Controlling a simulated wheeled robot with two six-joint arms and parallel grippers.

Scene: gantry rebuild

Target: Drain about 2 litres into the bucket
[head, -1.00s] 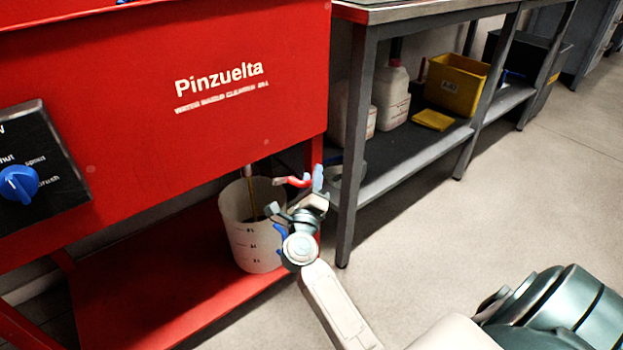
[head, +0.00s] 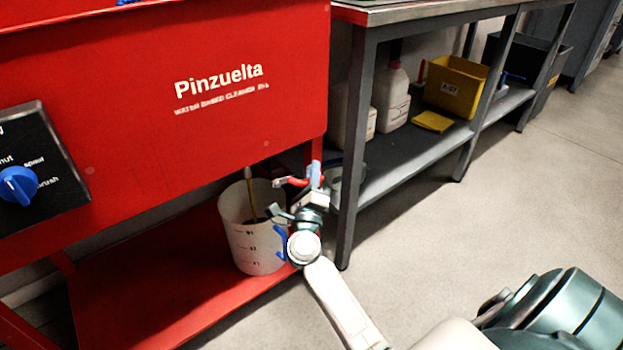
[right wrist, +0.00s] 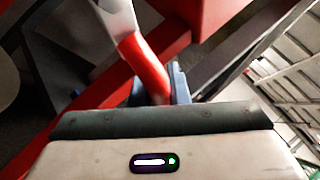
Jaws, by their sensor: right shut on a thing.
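The white bucket (head: 252,240) with dark level marks stands under the red washer tank (head: 180,120), on its red lower shelf. A thin yellowish-brown line (head: 251,195) runs down into the bucket from under the tank; whether it is a stream or a tube I cannot tell. The bucket's liquid level is not clear. My right gripper (head: 316,180) is shut on the red valve handle (head: 291,181), beside the bucket's right rim. In the right wrist view the red handle (right wrist: 140,60) runs down between the blue fingers. My left gripper is out of view.
A grey steel table (head: 354,150) stands close to the right, its leg near my gripper. Its lower shelf holds white jugs (head: 392,98) and a yellow bin (head: 456,85). A control panel with a blue knob (head: 18,184) is at left. The floor (head: 480,210) at right is clear.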

